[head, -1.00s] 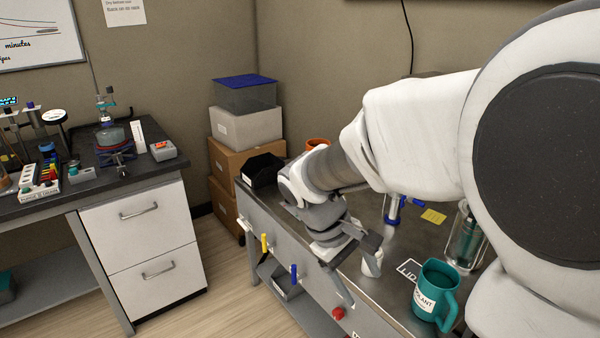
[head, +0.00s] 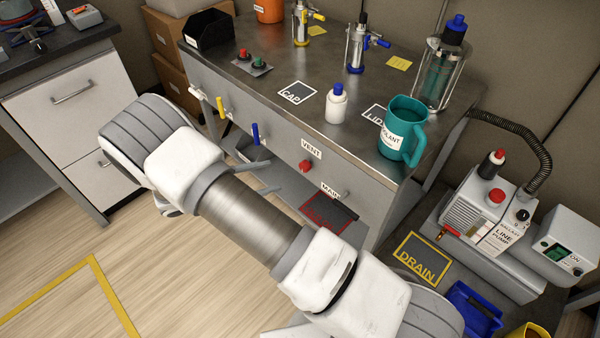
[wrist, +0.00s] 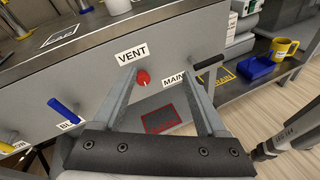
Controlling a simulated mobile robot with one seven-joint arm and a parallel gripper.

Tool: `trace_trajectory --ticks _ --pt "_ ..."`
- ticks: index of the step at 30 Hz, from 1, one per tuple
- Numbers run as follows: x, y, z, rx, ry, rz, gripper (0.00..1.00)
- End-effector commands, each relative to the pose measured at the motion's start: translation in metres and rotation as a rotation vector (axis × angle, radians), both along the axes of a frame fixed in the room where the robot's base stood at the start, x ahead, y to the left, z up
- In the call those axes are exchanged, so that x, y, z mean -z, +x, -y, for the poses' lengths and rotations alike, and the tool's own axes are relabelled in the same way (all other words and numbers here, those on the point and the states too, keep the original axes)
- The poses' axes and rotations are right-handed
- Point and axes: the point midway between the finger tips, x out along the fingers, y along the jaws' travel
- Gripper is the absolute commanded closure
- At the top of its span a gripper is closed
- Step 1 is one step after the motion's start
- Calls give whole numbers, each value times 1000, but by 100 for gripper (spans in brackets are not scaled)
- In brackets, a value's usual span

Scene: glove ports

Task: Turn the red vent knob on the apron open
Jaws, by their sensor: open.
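The red vent knob (head: 305,166) sits on the grey front apron (head: 285,140) of the steel bench, just below the VENT label (head: 312,149). In the wrist view the red knob (wrist: 143,77) shows between my open fingers, closer to the left one. My gripper (wrist: 161,80) is open and empty, pointing at the apron. In the head view my gripper (head: 268,178) is partly hidden by my arm, and its fingers stand left of the knob, apparently apart from it. The knob's exact turn position is too small to tell.
A blue handle (wrist: 66,110) lies left of the knob and a black MAIN handle (wrist: 209,63) right of it. A yellow handle (head: 221,107) is further left. A teal jug (head: 404,130) and white bottle (head: 337,104) stand on the bench. A pump (head: 490,212) is at right.

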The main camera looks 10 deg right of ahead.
Motion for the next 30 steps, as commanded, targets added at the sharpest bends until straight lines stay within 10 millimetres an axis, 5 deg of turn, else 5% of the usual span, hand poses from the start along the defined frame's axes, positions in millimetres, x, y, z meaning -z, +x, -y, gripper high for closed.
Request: trace_trajectory --ticks 1,6,12,20,30 --pt "23 -1 -6 -43 -47 -13 26" --pt "70 -2 -23 -170 -174 -34 26" --pt "103 -4 -33 -265 -264 -46 26" --pt "110 0 -28 -288 -288 -47 26" --pt "111 35 29 -285 -288 -47 26"
